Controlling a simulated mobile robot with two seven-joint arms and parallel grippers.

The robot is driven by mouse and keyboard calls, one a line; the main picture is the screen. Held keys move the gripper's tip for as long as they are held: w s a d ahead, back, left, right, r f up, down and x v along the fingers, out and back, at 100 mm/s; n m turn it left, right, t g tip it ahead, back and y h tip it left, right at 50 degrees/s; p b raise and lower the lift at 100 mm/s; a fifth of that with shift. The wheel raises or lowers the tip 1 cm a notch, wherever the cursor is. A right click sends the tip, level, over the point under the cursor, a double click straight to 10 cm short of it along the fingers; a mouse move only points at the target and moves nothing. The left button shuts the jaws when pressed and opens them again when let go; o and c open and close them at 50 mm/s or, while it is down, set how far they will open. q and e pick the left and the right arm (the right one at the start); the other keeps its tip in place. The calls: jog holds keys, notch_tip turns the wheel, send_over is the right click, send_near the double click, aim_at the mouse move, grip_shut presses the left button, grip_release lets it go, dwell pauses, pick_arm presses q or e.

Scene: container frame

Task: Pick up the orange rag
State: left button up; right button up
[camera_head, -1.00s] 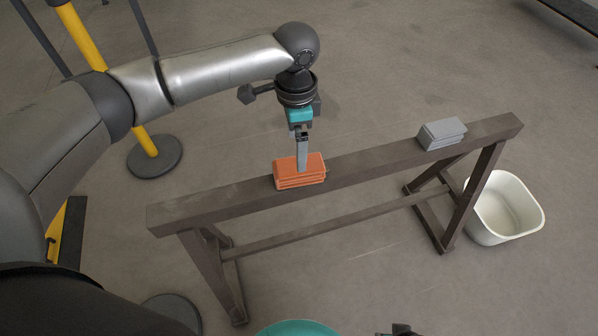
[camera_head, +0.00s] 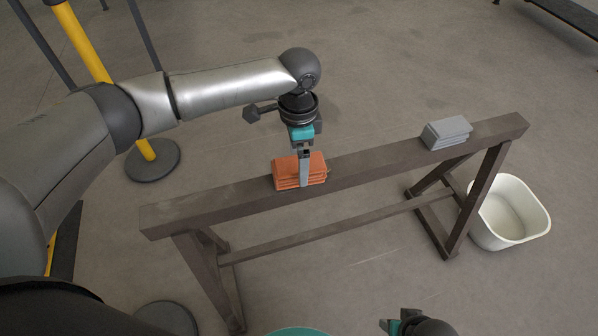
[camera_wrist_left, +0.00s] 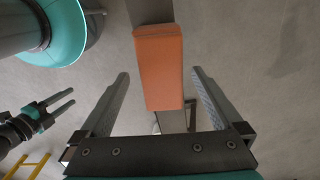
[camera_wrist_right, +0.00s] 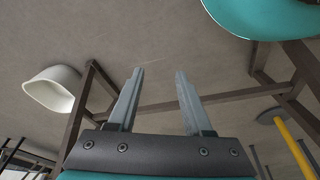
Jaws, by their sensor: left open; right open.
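The orange rag (camera_head: 288,172) is a folded stack lying on the top beam of a dark sawhorse (camera_head: 390,160). My left gripper (camera_head: 304,182) is over it from above, with a finger in front of the rag's near side. In the left wrist view, the rag (camera_wrist_left: 160,62) lies between the two spread fingers of that gripper (camera_wrist_left: 160,75), with a gap on each side. My right gripper (camera_wrist_right: 160,72) is open and empty, pointing toward the sawhorse from the near side; only a part of it shows at the bottom of the head view.
A grey folded stack (camera_head: 446,132) lies on the beam's right part. A white bin (camera_head: 512,215) stands on the floor at the right leg. A yellow post (camera_head: 85,45) with a round base stands at the left. Open floor lies behind the beam.

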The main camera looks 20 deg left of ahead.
pick_arm(q)
notch_tip(320, 180, down, 2)
jog(key=shift+f+b, duration=0.15)
jog(key=shift+b, duration=0.45)
jog(key=shift+f, duration=0.4)
pick_arm(e)
jog(key=shift+t, duration=0.3)
jog(key=r, duration=0.1)
jog(key=w+r, duration=0.1)
jog(key=r, duration=0.2)
jog(key=shift+w+a, duration=0.1)
jog(key=shift+w, duration=0.2)
pick_arm(q)
jog(key=shift+c, duration=0.2)
jog(key=c, duration=1.4)
